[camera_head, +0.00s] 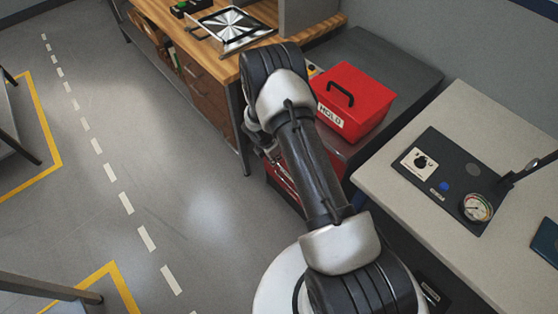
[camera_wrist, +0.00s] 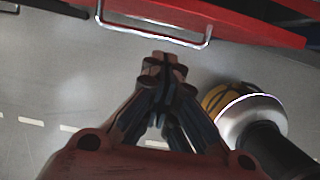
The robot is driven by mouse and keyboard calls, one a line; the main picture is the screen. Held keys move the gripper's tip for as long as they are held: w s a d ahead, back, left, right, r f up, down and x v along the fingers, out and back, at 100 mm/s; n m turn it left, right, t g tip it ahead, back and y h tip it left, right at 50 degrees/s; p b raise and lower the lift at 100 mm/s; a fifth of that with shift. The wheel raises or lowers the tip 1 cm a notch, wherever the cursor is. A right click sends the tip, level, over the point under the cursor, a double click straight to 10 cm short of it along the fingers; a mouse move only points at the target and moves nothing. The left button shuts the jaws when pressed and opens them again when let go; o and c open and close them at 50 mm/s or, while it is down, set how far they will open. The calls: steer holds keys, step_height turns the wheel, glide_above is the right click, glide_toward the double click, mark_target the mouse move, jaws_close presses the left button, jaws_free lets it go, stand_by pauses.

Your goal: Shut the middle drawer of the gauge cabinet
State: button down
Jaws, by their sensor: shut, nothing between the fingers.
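The red cabinet (camera_head: 270,182) is mostly hidden behind my arm in the head view; only red parts of its front show under a dark top. In the wrist view, a red drawer front (camera_wrist: 235,20) with a metal bar handle (camera_wrist: 150,38) crosses the top of the picture. Which drawer it is, and how far it stands out, I cannot tell. My gripper (camera_wrist: 165,62) is shut and empty. Its fingertips appear just below the handle in the picture, with no clear contact. In the head view the fingertips are hidden by my arm.
A red HOLD box (camera_head: 365,95) stands on the dark cabinet top (camera_head: 400,62). A wooden bench (camera_head: 215,62) with brown drawers is at the left. A pale table (camera_head: 450,240) with a gauge panel (camera_head: 445,180) is at the right. Grey floor (camera_head: 190,180) at the left is clear.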

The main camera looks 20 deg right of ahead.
steer(key=v, duration=0.4)
steer(key=s+a+f+t+h+b, duration=0.1)
steer(key=s+a+f+t+h, duration=0.1)
steer(key=s+f+h, duration=0.4)
steer(key=s+a+f+t+h+b, duration=0.1)
steer(key=s+a+f+h+b, duration=0.15)
steer(key=s+h, duration=0.35)
steer(key=b+x, duration=0.2)
steer(key=x, duration=1.1)
steer(key=shift+s+d+f+y+b, duration=0.15)
steer(key=shift+s+d+y+b, duration=0.1)
steer(key=shift+s+y+b, duration=0.05)
